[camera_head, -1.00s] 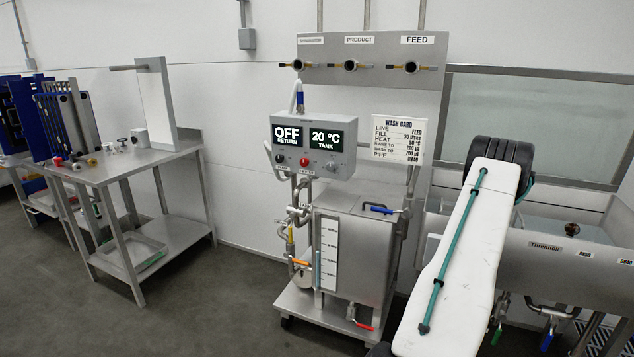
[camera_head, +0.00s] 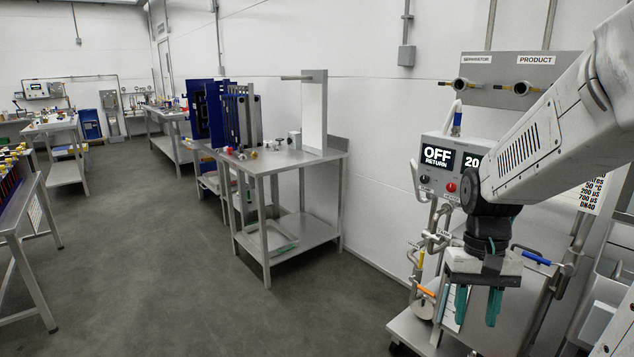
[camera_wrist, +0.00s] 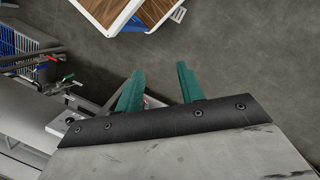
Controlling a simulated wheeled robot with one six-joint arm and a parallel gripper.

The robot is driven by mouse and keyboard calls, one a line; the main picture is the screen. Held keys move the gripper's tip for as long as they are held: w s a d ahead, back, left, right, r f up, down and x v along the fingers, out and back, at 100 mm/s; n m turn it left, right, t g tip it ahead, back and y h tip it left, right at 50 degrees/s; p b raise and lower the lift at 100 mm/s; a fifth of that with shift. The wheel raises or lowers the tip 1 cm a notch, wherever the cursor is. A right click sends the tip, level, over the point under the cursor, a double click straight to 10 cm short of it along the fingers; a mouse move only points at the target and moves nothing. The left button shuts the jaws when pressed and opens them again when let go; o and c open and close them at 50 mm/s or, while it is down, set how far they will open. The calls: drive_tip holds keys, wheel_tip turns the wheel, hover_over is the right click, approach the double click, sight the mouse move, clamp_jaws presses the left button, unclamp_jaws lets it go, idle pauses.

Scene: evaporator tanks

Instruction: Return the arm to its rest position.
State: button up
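My arm reaches in from the right edge of the head view, its white link bending down to the wrist. My gripper (camera_head: 477,304) hangs from it with green fingers pointing down, in front of the steel tank unit (camera_head: 526,262). In the wrist view the two green fingers of my gripper (camera_wrist: 158,88) stand apart with bare floor showing between them. The gripper is open and empty. The arm hides part of the control box (camera_head: 437,158) and the wash card (camera_head: 598,190).
A steel table (camera_head: 305,217) with small fittings stands left of the tank unit. More benches (camera_head: 52,127) stand further left. The grey floor (camera_head: 170,260) between them is clear. In the wrist view a white-edged wooden-topped thing (camera_wrist: 150,12) shows at the top.

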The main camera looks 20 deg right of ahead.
drive_tip(key=s+a+r+n+t, duration=0.2)
drive_tip(key=a+r+n, duration=0.1)
drive_tip(key=a, duration=0.4)
drive_tip(key=s+a+r+n+t+h, duration=0.1)
drive_tip(key=s+a+r+n, duration=0.2)
drive_tip(key=a+r, duration=0.2)
drive_tip(key=a, duration=0.3)
drive_tip(key=shift+t, duration=0.4)
drive_tip(key=shift+d, duration=0.1)
